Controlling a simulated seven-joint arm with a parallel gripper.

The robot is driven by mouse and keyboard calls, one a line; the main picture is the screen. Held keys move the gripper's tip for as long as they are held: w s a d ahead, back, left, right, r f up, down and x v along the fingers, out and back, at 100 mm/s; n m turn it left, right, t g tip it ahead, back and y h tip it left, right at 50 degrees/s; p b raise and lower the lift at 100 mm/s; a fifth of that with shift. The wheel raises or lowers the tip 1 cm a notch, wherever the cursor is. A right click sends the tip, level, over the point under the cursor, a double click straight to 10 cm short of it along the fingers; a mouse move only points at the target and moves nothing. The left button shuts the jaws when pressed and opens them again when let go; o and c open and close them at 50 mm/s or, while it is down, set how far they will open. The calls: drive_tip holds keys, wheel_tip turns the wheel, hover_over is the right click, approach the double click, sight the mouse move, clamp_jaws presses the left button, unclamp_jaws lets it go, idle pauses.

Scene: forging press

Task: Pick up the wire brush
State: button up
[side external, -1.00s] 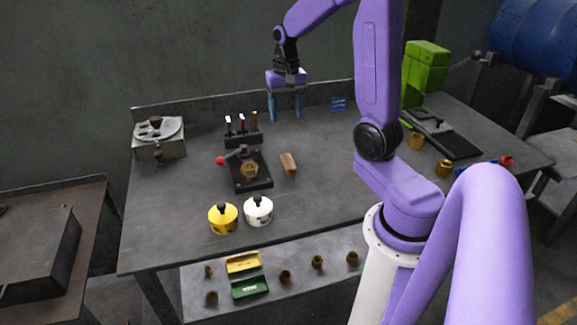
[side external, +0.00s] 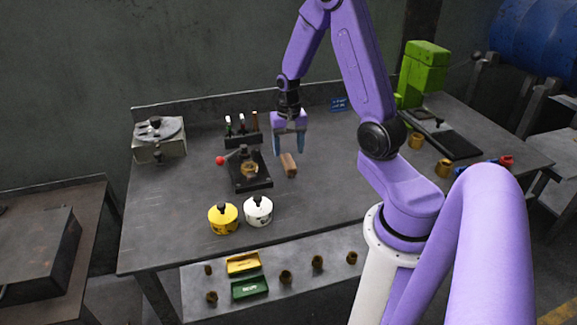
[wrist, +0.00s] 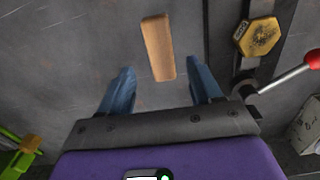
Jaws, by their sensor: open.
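The wire brush looks like a small brown wooden block (side external: 288,165) lying on the workbench, right of the black press fixture. Its bristles are not visible. It also shows in the wrist view (wrist: 158,48), lengthwise, beyond and between the fingertips. My gripper (side external: 289,150) has two blue fingers spread apart and empty, above the bench and just behind the block. In the wrist view my gripper (wrist: 163,82) is open, with the block's near end close to the space between the fingers.
A black fixture with a brass hexagonal piece (wrist: 258,37) and a red-knobbed lever (side external: 220,160) stands left of the block. A tool rack (side external: 243,139) is behind it. Yellow (side external: 223,218) and white (side external: 258,211) pots stand in front. Bench right of the block is clear.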

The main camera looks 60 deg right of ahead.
sight(288, 160)
drive_tip(key=f, duration=0.4)
drive_tip(key=shift+s+a+f, duration=0.1)
drive_tip(key=shift+s+a, duration=0.15)
drive_tip(key=shift+a, duration=0.1)
drive_tip(key=shift+f, duration=0.55)
drive_tip(key=c, duration=1.1)
drive_tip(key=shift+w+r, duration=0.1)
wheel_tip(288, 160, up, 10)
drive_tip(key=shift+f, duration=0.1)
